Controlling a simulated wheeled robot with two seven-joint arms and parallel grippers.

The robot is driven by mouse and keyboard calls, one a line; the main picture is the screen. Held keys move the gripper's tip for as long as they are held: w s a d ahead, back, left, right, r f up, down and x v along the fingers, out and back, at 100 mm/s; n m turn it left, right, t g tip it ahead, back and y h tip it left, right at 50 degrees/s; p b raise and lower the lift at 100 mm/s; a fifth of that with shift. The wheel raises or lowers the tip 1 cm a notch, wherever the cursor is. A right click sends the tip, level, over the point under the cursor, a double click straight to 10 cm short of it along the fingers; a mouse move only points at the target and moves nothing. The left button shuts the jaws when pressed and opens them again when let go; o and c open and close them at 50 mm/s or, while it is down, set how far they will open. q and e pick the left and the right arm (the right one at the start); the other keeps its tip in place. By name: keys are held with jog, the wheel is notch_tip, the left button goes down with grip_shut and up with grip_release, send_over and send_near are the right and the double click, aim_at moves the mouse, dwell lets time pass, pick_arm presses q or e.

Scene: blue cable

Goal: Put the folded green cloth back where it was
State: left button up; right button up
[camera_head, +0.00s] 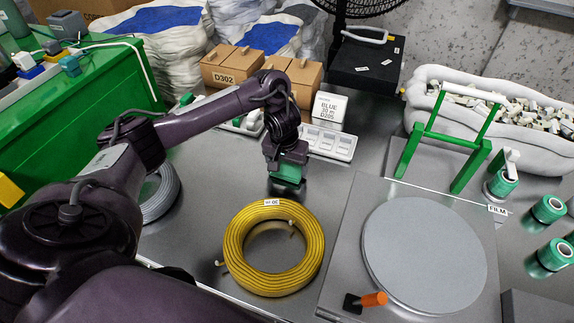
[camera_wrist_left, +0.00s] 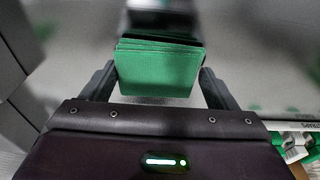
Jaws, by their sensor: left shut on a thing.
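The folded green cloth (camera_head: 287,173) is under my left gripper (camera_head: 286,160) in the head view, above the grey metal table behind the yellow coil. In the left wrist view the cloth (camera_wrist_left: 160,68) shows as a stack of flat green layers between the two fingers of my left gripper (camera_wrist_left: 158,85). The gripper is shut on it. I cannot tell whether the cloth's lower edge touches the table. My right gripper is not in view.
A yellow cable coil (camera_head: 234,249) lies in front of the cloth. A grey coil (camera_head: 162,196) lies to the left. A round turntable (camera_head: 425,255) and green frame (camera_head: 470,165) are at right.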

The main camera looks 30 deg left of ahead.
aim_at(288, 166)
pick_arm(q)
jog(key=o, duration=0.9)
jog(key=shift+f, duration=0.15)
jog(key=shift+r, duration=0.2)
notch_tip(288, 166, up, 4)
jog(key=p, duration=0.3)
jog(key=shift+s+r, duration=0.15)
jog(key=shift+r, duration=0.1)
jog(key=r+p, duration=0.1)
jog(key=r, duration=0.1)
jog(key=s+r+p, duration=0.1)
jog(key=r+p, duration=0.1)
jog(key=r, duration=0.1)
jog(key=r+p, duration=0.1)
jog(key=r, duration=0.1)
jog(key=shift+s+d+r+p, duration=0.2)
jog(key=shift+s+p, duration=0.05)
jog(key=shift+p, duration=0.1)
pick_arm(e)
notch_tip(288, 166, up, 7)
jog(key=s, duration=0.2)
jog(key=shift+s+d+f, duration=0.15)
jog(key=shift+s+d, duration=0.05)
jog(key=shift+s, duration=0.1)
